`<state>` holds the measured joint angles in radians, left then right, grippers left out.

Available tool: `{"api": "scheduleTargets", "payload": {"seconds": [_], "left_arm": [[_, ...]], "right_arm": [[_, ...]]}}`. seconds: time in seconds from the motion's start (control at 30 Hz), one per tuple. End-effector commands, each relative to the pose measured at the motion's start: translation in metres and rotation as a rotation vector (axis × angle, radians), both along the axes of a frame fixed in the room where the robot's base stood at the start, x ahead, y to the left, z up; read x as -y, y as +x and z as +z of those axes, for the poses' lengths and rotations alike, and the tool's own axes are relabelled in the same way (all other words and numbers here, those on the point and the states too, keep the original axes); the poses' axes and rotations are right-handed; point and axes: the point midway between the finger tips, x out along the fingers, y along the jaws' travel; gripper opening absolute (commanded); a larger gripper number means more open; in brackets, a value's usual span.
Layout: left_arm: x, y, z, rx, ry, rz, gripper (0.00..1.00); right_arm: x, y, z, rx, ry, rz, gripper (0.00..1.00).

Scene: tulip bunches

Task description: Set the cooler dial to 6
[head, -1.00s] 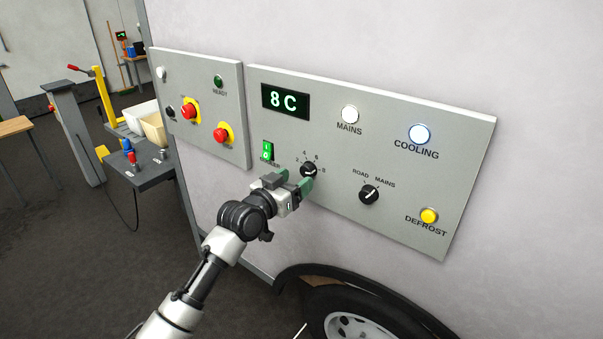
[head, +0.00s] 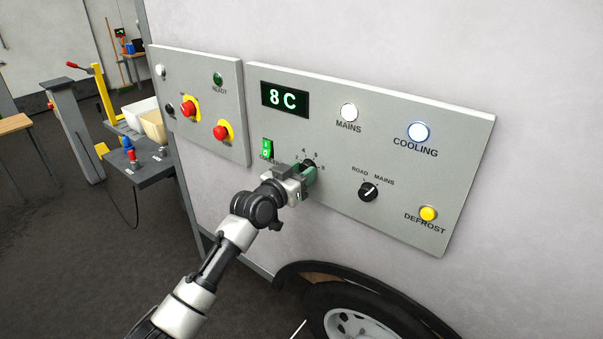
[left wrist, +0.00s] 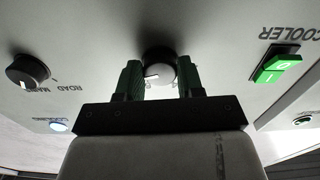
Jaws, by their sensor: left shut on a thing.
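The cooler dial (head: 309,162) is a small black knob on the grey control panel (head: 320,205), with a number scale around it. My left gripper (head: 305,178) is at the dial and covers most of it in the head view. In the left wrist view the green-padded fingers (left wrist: 158,78) are shut on both sides of the dial (left wrist: 160,60). A white pointer mark shows on the dial there, but I cannot tell which number it points to. The display (head: 285,99) reads 8 C. My right gripper is not in view.
The green cooler switch (head: 267,148) is just left of the dial. The road/mains knob (head: 368,192) is to the right. Lamps for mains (head: 349,112), cooling (head: 418,131) and defrost (head: 428,213) are on the same panel. A wheel (head: 355,320) is below.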

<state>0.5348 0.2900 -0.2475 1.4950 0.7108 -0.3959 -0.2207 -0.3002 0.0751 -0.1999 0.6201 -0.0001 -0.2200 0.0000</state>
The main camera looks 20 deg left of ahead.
Motion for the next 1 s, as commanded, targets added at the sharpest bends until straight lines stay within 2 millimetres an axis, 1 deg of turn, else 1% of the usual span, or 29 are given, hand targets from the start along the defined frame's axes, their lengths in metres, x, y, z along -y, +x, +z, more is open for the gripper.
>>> {"api": "scheduleTargets", "payload": {"seconds": [0.17,0.37,0.57,1.0], "left_arm": [[0.000,0.000,0.000,-0.006,-0.015,0.000,0.14],[0.000,0.000,0.000,-0.033,-0.085,0.000,0.14],[0.001,0.000,0.001,-0.084,-0.225,0.000,0.14],[0.001,0.000,0.001,-0.214,-0.585,0.001,0.14]], "right_arm": [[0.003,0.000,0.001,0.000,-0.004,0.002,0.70],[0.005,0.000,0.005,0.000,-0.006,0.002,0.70],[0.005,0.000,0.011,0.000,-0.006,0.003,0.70],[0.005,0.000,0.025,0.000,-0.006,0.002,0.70]]}}
